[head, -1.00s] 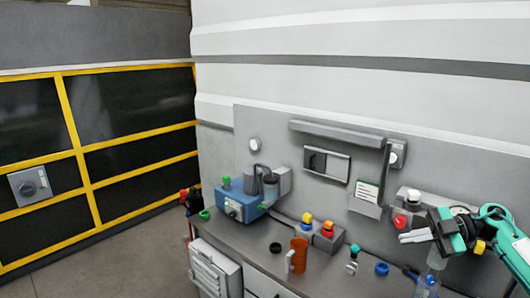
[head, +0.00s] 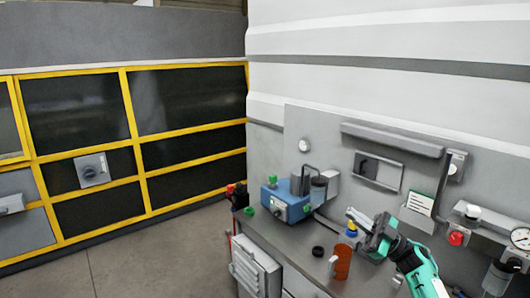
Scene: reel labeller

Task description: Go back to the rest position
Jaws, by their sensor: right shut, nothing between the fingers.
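My right gripper (head: 358,220) shows at the lower right of the head view, on a teal and black arm that comes in from the bottom right. Its fingers are shut with nothing between them. It is in front of the bench's back panel, above the grey bench (head: 262,232). An orange mug (head: 342,264) stands on the bench just below and left of it. The gripper and arm hide part of the bench top behind them. My left gripper is not in view.
A blue machine (head: 288,204) stands at the bench's left end, with a black ring (head: 318,251) near it. A pressure gauge (head: 520,238) and a red button (head: 456,239) are at the right. A yellow-framed dark barrier (head: 124,110) stands at left; the floor (head: 150,250) before it is clear.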

